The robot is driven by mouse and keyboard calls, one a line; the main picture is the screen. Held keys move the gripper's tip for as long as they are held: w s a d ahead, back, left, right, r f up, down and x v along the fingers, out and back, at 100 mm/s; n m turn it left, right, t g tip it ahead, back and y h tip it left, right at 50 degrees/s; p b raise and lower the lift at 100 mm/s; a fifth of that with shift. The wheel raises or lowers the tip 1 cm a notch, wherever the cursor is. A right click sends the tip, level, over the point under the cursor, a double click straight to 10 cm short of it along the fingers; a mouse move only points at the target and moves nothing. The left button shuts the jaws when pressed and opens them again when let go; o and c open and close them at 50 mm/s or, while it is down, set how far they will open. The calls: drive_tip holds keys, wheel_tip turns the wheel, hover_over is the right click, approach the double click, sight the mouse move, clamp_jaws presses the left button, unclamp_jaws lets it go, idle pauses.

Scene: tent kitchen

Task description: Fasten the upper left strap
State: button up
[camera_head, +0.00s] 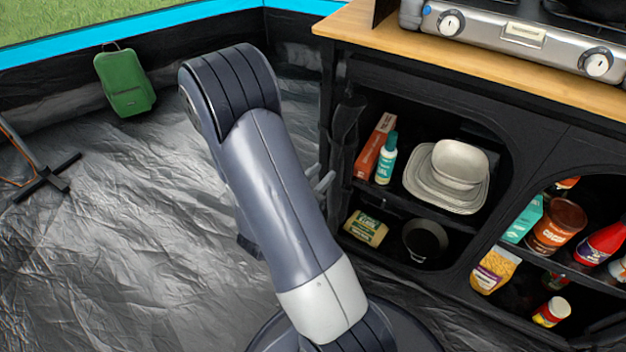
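A black kitchen cupboard (460,103) stands at the right, with open compartments. Dark fabric (346,125) hangs bunched at the left edge of its left compartment. I cannot make out a separate upper left strap or its fastening against the black cloth. My arm rises from the bottom middle and bends at the top, in front of the floor left of the cupboard. Light grey finger-like parts of my gripper (324,183) show just past the arm's right side, close to the cupboard's left edge and below the bunched fabric. The rest of my gripper is hidden behind the arm, and its opening is unclear.
A stove (530,40) sits on the wooden top (480,62). The left compartment holds dishes (450,178), a bottle (386,160) and a pan (425,240). Food packs fill the right compartment. A green bag (125,82) stands by the tent wall. The left floor is mostly clear.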

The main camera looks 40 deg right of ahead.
sight(338, 157)
drive_tip(key=shift+v, duration=1.45)
drive_tip(key=shift+d, duration=0.1)
drive_tip(key=b+x, duration=0.1)
drive_tip(key=x, duration=0.9)
drive_tip(key=shift+w+d+b, duration=0.15)
drive_tip(key=shift+d+b, duration=0.15)
drive_tip(key=shift+a, duration=0.15)
drive_tip(key=shift+a, duration=0.1)
drive_tip(key=p+v, duration=0.2)
drive_tip(key=v, duration=0.8)
drive_tip(key=b+x, duration=0.2)
drive_tip(key=x, duration=0.8)
drive_tip(key=shift+d+f, duration=0.1)
drive_tip(key=shift+d, duration=0.2)
drive_tip(key=shift+w+a, duration=0.2)
drive_tip(key=shift+a, duration=0.35)
drive_tip(key=shift+w+a, duration=0.2)
drive_tip(key=shift+a, duration=0.3)
